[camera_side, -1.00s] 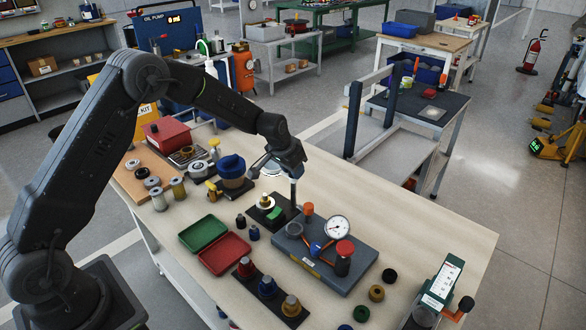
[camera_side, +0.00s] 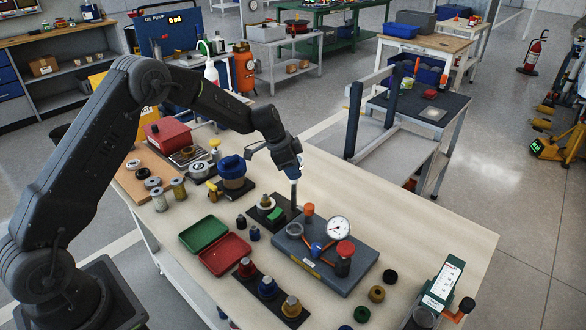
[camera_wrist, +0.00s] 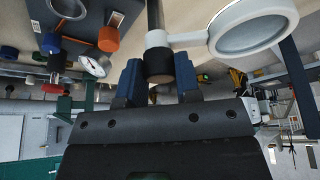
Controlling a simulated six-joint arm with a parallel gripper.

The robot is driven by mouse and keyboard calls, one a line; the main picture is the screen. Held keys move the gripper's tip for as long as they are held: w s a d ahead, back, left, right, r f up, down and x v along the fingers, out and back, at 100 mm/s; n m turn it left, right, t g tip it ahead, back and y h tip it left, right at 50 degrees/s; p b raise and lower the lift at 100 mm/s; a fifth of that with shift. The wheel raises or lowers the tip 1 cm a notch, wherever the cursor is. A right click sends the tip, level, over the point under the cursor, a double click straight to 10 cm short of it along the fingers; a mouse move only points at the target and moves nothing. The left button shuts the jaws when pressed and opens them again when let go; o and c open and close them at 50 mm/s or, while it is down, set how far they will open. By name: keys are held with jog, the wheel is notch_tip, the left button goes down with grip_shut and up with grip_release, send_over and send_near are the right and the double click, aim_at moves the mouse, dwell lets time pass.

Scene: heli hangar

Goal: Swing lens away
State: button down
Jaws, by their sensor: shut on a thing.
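The lens (camera_wrist: 254,28) is a round glass in a pale ring at the upper right of the wrist view. A white arm (camera_wrist: 190,40) joins it to a white and black hub (camera_wrist: 158,58) on a grey post. My gripper (camera_wrist: 158,78) has its blue fingers on both sides of the hub's black end and is shut on it. In the side view my gripper (camera_side: 294,178) is at the top of the upright post (camera_side: 294,195), beside a dark base plate (camera_side: 261,222). There the lens is mostly hidden behind my gripper.
A grey gauge block (camera_side: 330,262) with a dial (camera_side: 339,229) stands right of the post. Green (camera_side: 203,235) and red (camera_side: 225,252) trays lie nearer. A blue-topped pot (camera_side: 232,170) stands left. The bench beyond the post is mostly clear.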

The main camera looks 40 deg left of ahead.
dwell(0.4)
jog(key=c, duration=0.8)
grip_release()
jog(key=v, duration=1.4)
jog(key=shift+w, duration=0.1)
